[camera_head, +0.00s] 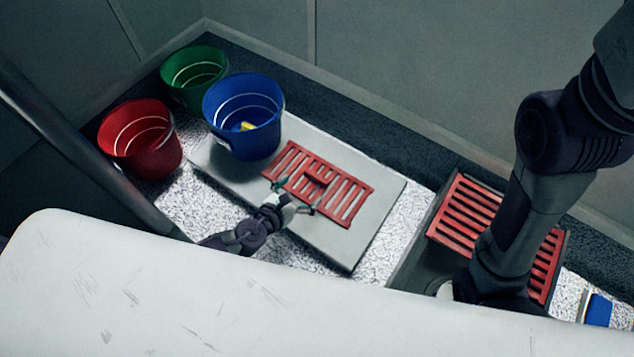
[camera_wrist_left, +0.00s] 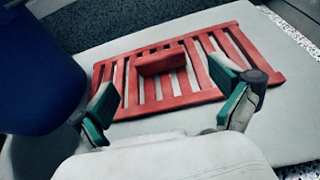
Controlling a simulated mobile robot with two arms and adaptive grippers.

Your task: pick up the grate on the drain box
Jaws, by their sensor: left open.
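A red slatted grate with a raised block handle (camera_head: 345,193) lies flat on a pale grey slab (camera_head: 335,243). It also shows in the left wrist view (camera_wrist_left: 230,52). My left gripper (camera_head: 294,198) is open at the grate's near edge, its green-padded fingers spread (camera_wrist_left: 168,97) with the handle beyond and between them. Nothing is held. Another red grate (camera_head: 468,208) sits on a dark grey drain box (camera_head: 418,265) at the right. My right arm crosses in front of that grate and hides its middle. My right gripper is not visible.
A blue bucket (camera_head: 228,112) with something yellow inside stands on the slab, close left of the grate. Red (camera_head: 150,158) and green (camera_head: 192,92) buckets stand farther left. A blue-and-white object (camera_head: 598,310) lies at far right. A white surface (camera_head: 200,300) fills the front.

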